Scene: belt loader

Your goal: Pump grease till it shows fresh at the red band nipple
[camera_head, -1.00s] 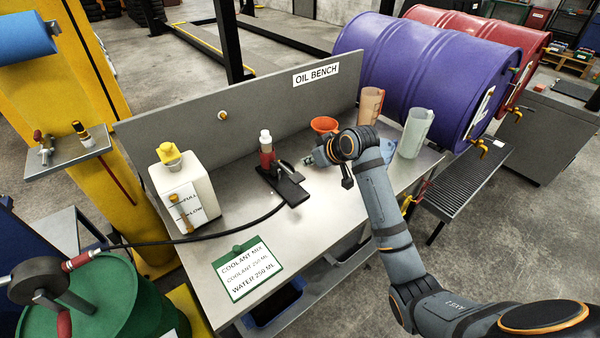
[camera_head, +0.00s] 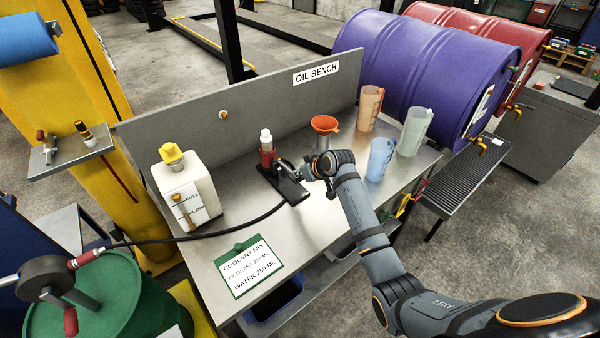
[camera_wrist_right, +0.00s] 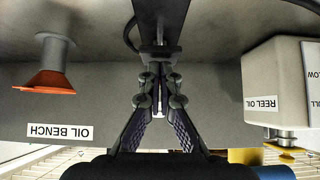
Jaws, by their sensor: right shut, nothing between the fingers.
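A small grey shelf (camera_head: 70,158) on the yellow post carries two fittings. The left fitting (camera_head: 46,147) is metal with a red part; the right fitting (camera_head: 85,134) is dark with yellow or orange parts. Fresh grease cannot be made out at either. On the bench, a black base plate (camera_head: 290,190) holds a red and white upright cylinder (camera_head: 266,150) and a dark lever-like part. My left gripper is out of view.
A white jug (camera_head: 190,198), an orange funnel (camera_head: 325,124) and several measuring jugs (camera_head: 380,158) stand on the bench. A coolant card (camera_head: 245,268) lies at the front.

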